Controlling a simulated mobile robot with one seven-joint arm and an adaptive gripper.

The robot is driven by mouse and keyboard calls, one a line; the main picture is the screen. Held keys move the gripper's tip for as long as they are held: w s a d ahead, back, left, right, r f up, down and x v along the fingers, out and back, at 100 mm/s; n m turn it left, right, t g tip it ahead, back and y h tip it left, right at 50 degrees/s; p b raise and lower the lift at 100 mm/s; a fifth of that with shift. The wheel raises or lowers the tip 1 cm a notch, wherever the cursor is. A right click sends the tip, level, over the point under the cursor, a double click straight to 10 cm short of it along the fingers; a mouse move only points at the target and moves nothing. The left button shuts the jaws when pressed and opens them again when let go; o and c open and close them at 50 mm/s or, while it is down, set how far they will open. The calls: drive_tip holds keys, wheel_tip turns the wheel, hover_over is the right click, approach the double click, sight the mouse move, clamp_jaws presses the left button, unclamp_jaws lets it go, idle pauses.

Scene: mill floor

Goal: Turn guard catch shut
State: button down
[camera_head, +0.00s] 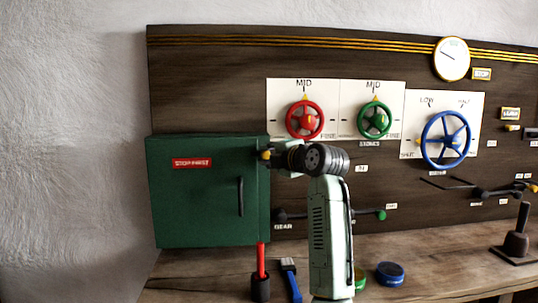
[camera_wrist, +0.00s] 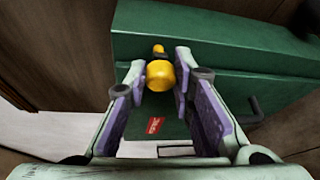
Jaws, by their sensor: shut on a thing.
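The guard is a green box (camera_head: 205,215) with a red "STOP FIRST" label and a dark handle, on the left of the panel. Its door looks closed. The catch is a yellow knob (camera_head: 264,155) at the box's upper right edge. In the wrist view the yellow catch (camera_wrist: 160,77) shows as a round knob with a small tab beyond it, against the green box (camera_wrist: 220,45). My gripper (camera_wrist: 161,70) is shut on the knob, one finger on each side. In the head view my gripper (camera_head: 273,155) reaches the catch from the right, its fingertips partly hidden.
A red handwheel (camera_head: 304,120), a green handwheel (camera_head: 374,120) and a blue handwheel (camera_head: 445,138) are on the panel to the right. On the bench (camera_head: 420,268) are a brush (camera_head: 290,280), a red-handled tool (camera_head: 261,262) and a blue tin (camera_head: 390,273).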

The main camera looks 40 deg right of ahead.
drive_tip(key=shift+f, duration=0.1)
drive_tip(key=c, duration=1.4)
unclamp_jaws()
drive_tip(key=shift+o, duration=0.2)
drive_tip(key=shift+s, duration=0.1)
drive_tip(key=s+a+r, duration=0.1)
drive_tip(key=s+a, duration=0.1)
drive_tip(key=s, duration=0.9)
drive_tip(key=shift+s+r, duration=0.3)
